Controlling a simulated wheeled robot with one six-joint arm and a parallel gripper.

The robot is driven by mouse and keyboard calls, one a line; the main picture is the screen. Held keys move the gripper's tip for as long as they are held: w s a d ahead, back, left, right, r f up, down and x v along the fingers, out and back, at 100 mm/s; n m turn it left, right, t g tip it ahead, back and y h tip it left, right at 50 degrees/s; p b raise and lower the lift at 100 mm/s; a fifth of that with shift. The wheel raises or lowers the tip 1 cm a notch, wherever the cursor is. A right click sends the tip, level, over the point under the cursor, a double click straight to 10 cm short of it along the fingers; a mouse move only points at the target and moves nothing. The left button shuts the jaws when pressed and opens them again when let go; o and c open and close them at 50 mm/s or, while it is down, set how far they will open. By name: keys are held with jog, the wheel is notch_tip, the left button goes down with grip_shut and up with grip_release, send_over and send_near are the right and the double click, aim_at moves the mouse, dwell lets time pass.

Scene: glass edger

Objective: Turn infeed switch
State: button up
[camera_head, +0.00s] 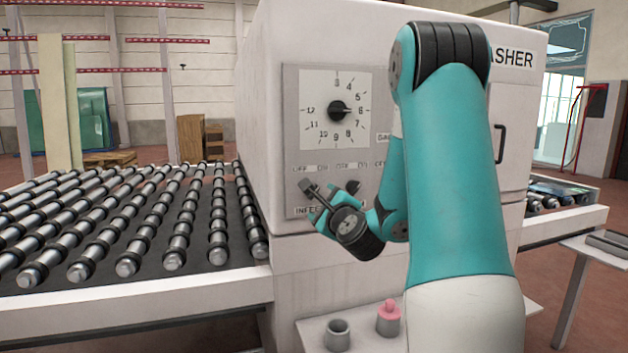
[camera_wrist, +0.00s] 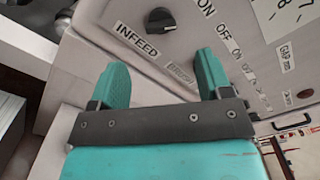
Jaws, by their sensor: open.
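The infeed switch (camera_wrist: 160,18) is a black round knob with a pale pointer mark, on the grey panel beside the INFEED label (camera_wrist: 137,41). My gripper (camera_wrist: 160,66) is open, with its two teal fingers apart and nothing between them but panel behind. The knob lies beyond the fingertips in the wrist view, apart from both fingers. In the head view my gripper (camera_head: 328,196) is in front of the lower panel and covers part of the INFEED label (camera_head: 302,210). Which dark part there is the infeed switch, I cannot tell.
A large dial (camera_head: 338,110) sits higher on the panel of the white washer (camera_head: 270,60). A roller conveyor (camera_head: 130,225) runs in from the left. A grey cup (camera_head: 338,335) and a pink-topped piece (camera_head: 388,318) stand on a ledge below my arm.

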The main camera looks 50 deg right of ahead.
jog(key=p+x, duration=0.6)
jog(key=x, duration=0.2)
jog(key=shift+w+d, duration=0.3)
jog(key=c, duration=0.9)
